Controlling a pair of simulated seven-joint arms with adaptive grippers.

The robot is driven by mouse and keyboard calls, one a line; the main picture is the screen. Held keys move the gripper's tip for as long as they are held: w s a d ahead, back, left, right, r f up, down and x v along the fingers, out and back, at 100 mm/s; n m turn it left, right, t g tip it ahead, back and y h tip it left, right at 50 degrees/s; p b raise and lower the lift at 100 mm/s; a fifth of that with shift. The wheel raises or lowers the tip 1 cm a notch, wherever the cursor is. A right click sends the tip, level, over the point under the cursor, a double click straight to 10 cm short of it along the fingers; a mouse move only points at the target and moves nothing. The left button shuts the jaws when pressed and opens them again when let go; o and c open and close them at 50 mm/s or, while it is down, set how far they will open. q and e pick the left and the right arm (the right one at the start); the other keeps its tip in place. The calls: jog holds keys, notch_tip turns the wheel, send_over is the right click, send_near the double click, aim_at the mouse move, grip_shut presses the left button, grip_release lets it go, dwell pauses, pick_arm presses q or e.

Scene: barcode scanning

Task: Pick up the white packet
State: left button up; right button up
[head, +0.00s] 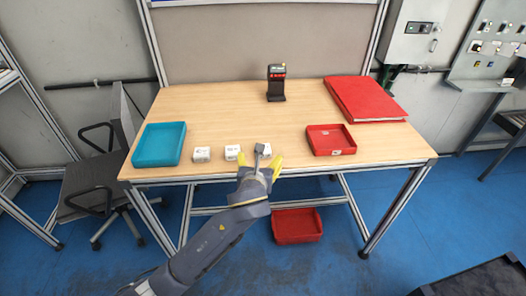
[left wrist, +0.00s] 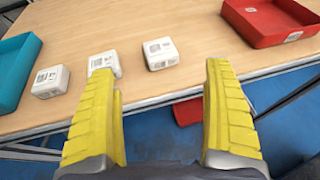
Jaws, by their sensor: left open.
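Three small white packets stand in a row near the table's front edge. The left packet (head: 202,154) is beside the blue tray, the middle packet (head: 232,152) is to its right, and the right packet (head: 265,150) is partly hidden behind my left gripper in the head view. In the left wrist view the left (left wrist: 50,81), middle (left wrist: 104,63) and right (left wrist: 160,53) packets show printed labels. My left gripper (head: 259,162) is open and empty at the front edge, its yellow fingers (left wrist: 165,105) wide apart, with the right packet ahead of them. My right gripper is not in view.
A blue tray (head: 139,160) is at the table's left and a red tray (head: 314,150) at its right. A black scanner (head: 276,84) stands at the back, near a red folder (head: 366,98). Another red tray (head: 297,238) lies below the table. The table's middle (head: 225,115) is clear.

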pick_arm(q)
jog(key=shift+x, duration=5.7)
jog(key=shift+a+f, duration=0.1)
jog(key=shift+s, duration=0.1)
jog(key=c, duration=1.6)
